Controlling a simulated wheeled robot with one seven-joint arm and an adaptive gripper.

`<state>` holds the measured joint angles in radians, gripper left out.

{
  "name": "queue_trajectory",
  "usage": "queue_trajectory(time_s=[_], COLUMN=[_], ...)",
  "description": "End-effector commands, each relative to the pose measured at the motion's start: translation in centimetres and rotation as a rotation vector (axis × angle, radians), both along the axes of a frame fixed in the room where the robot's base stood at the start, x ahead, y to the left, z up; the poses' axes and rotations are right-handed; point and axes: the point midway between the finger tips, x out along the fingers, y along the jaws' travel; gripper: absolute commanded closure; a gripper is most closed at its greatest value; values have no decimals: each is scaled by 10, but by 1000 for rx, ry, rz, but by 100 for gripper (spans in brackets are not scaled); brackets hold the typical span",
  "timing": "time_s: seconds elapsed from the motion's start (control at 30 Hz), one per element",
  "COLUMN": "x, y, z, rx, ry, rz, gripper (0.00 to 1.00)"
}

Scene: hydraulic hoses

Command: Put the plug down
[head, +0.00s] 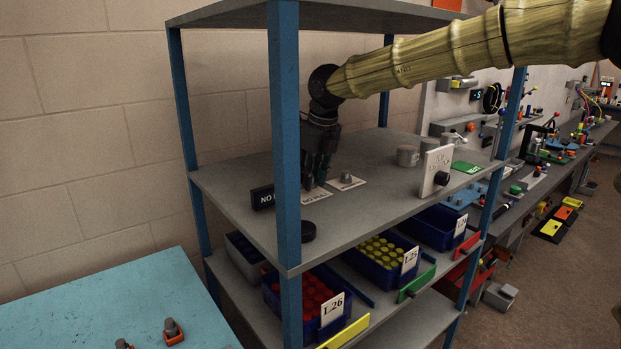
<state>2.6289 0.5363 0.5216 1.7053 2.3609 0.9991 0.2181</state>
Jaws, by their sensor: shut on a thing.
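My gripper (316,177) reaches down over the middle shelf (250,189), just behind the blue front post. It is shut on a small grey plug (308,184), of which only a little shows between and beside the dark fingers. The plug is at or just above a white printed card (315,195) on the shelf; I cannot tell whether it touches. A similar grey piece (346,178) stands on another white card, just right of the gripper.
A blue post (286,130) stands close in front of my gripper. A black "NO" sign block (263,197) is to the left. A grey cylinder (408,156) and an upright white panel with a black knob (436,170) stand to the right. Bins (383,262) fill the shelf below.

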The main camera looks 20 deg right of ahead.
Motion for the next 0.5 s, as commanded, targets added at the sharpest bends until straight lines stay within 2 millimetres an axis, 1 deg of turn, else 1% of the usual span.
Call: queue_trajectory(time_s=[0.1,0.2,0.5], x=[0,0,-1], y=[0,0,0], z=[-10,-16,-18], rx=[0,0,0], ry=[0,0,-1], rz=[1,0,0], gripper=[100,100,100])
